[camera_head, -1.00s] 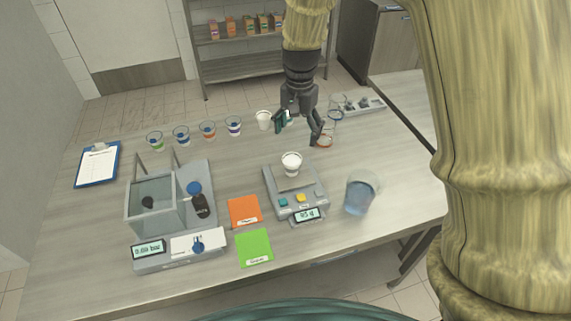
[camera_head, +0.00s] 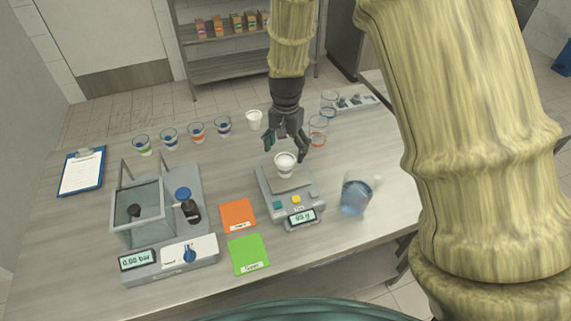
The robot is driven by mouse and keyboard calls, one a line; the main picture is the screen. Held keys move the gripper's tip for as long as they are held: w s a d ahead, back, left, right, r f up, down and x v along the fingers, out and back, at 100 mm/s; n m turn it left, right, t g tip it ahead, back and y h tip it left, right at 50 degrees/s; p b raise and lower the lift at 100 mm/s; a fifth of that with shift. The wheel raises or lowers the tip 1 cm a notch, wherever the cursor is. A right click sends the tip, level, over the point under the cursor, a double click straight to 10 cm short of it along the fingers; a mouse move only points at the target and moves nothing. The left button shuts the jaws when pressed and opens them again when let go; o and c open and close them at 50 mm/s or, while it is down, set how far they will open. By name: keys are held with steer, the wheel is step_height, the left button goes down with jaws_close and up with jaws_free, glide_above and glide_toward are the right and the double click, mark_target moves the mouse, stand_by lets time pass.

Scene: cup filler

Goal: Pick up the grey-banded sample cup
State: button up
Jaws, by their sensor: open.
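A small white cup (camera_head: 284,165) stands upright on the pan of a kitchen-type scale (camera_head: 291,199) in the middle of the bench. It is too small to tell surely whether its band is grey. My gripper (camera_head: 286,150) is open and points down just above and behind this cup, with one finger to each side. I cannot tell whether a finger touches it. Another white cup (camera_head: 254,119) stands behind on the left, apart from the gripper.
Several colour-banded cups (camera_head: 197,132) stand in a row at the back left. Clear cups (camera_head: 318,130) stand right of my gripper. A water jug (camera_head: 355,195) is right of the scale. A glass-walled balance (camera_head: 168,262) and orange (camera_head: 238,216) and green (camera_head: 248,254) cards are left.

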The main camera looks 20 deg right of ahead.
mark_target(285, 160)
steer(key=shift+a+f+p, duration=0.15)
steer(key=shift+f+p, duration=0.9)
steer(key=shift+f, duration=0.35)
steer(key=shift+f+p, duration=0.35)
steer(key=shift+f, duration=0.95)
